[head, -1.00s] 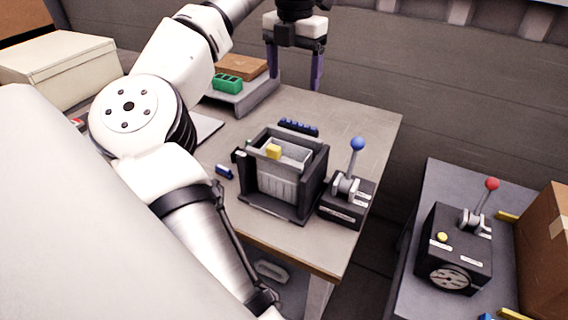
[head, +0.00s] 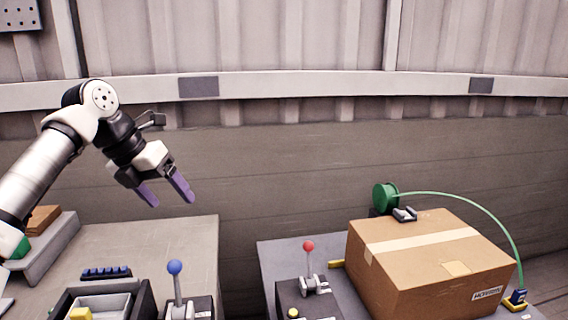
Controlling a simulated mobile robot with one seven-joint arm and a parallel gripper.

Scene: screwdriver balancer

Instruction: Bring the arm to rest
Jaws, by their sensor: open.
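My gripper (head: 168,195) is in the left part of the head view, raised above the left table. Its two purple fingers are apart, with nothing between them. They point down and to the right, clear of everything on the table. My arm reaches in from the left edge, bent at the wrist.
Below stand a dark box with a grey bin (head: 105,306), a yellow block (head: 81,314), a blue-knobbed lever (head: 175,268) and a blue strip (head: 106,272). To the right are a red-knobbed lever (head: 308,247), a cardboard box (head: 430,262) and a green reel (head: 385,197) with a hose.

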